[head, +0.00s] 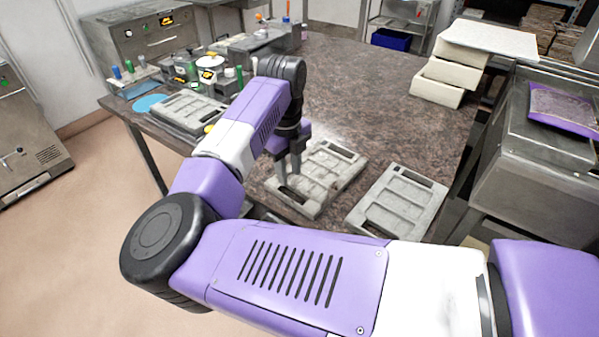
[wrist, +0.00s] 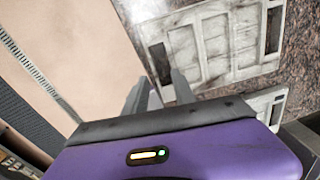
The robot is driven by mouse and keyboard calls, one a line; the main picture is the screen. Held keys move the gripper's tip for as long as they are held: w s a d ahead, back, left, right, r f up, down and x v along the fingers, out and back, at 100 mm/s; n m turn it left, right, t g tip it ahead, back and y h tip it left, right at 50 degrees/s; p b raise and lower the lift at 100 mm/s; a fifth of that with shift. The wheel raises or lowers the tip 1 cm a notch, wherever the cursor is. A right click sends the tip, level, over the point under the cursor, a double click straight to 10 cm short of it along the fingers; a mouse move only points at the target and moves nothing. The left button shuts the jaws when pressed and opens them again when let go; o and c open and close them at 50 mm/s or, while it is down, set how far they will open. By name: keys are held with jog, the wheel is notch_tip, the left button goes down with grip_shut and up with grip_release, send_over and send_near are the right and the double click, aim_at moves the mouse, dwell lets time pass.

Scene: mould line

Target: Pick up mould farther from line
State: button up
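A grey mould (head: 330,170) with rectangular recesses lies on the speckled stone worktop, near its front edge. A similar mould (head: 398,205) lies to its right. My gripper (head: 288,172) points down at the left side of the first mould. In the wrist view the first mould (wrist: 222,45) fills the upper middle, and part of the second mould (wrist: 267,101) shows at lower right. The two fingers (wrist: 159,80) are apart, with the mould's edge visible near them. I cannot tell whether they touch it. My arm hides part of the worktop's front edge.
Another grey mould-like tray (head: 186,111) lies at the worktop's left, beside jars and bottles. Cream blocks (head: 450,75) are stacked at the back right. A steel machine (head: 540,130) stands at the right. The worktop's middle (head: 375,100) is clear.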

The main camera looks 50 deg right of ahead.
aim_at(288, 198)
jog(key=shift+s+a+n+y, duration=0.1)
jog(key=shift+a+n+y, duration=0.2)
jog(key=shift+a+n, duration=0.15)
jog(key=shift+s+a, duration=0.1)
jog(key=shift+f+p, duration=1.1)
jog(key=shift+f, duration=2.75)
grip_shut()
